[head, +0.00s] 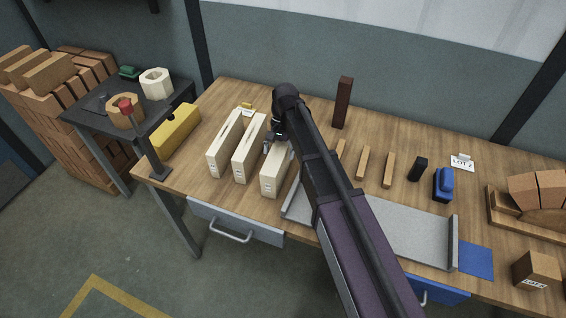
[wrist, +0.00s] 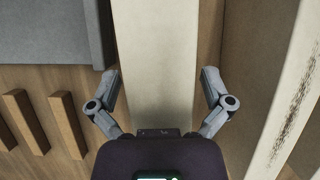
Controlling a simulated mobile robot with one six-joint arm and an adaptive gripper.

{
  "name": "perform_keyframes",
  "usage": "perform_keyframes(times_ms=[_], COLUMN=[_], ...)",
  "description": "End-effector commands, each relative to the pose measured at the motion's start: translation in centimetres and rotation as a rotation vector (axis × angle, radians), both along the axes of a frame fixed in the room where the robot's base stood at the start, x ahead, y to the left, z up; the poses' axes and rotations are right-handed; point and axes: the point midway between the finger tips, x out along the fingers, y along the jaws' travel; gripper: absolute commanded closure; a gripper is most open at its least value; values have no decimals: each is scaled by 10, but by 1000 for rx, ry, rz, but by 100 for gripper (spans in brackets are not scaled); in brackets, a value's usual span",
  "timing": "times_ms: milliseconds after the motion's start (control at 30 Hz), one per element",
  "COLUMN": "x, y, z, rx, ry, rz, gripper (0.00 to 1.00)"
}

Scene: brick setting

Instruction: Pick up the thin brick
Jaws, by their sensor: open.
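Three long cream bricks stand side by side on the wooden table in the head view: a left one (head: 222,150), a middle one (head: 246,155) and a right one (head: 271,178). The left and middle ones have dark marks on top. My gripper (head: 281,146) is open at the far end of the right brick. In the wrist view this brick (wrist: 158,85) runs between the two spread fingers (wrist: 160,78), with a visible gap on each side. The middle brick (wrist: 285,100) is at the right there. My arm hides part of the table.
Several thin wooden strips (head: 363,162) lie right of my arm, and show in the wrist view (wrist: 25,120). A grey tray (head: 420,235) is at the front. A tall dark brown block (head: 343,103) stands behind. A yellow block (head: 175,130) is at the left.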

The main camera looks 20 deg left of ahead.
Motion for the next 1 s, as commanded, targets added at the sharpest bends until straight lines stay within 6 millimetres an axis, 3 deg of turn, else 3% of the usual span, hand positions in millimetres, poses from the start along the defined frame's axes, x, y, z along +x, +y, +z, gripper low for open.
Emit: perform_keyframes(times_ms=[467, 567, 700, 800, 1000], x=[0, 0, 0, 0, 0], y=[0, 0, 0, 0, 0], z=[0, 0, 0, 0, 1], rx=[0, 0, 0, 0, 0], ry=[0, 0, 0, 0, 1], rz=[0, 0, 0, 0, 0], gripper=[0, 24, 65, 90, 90])
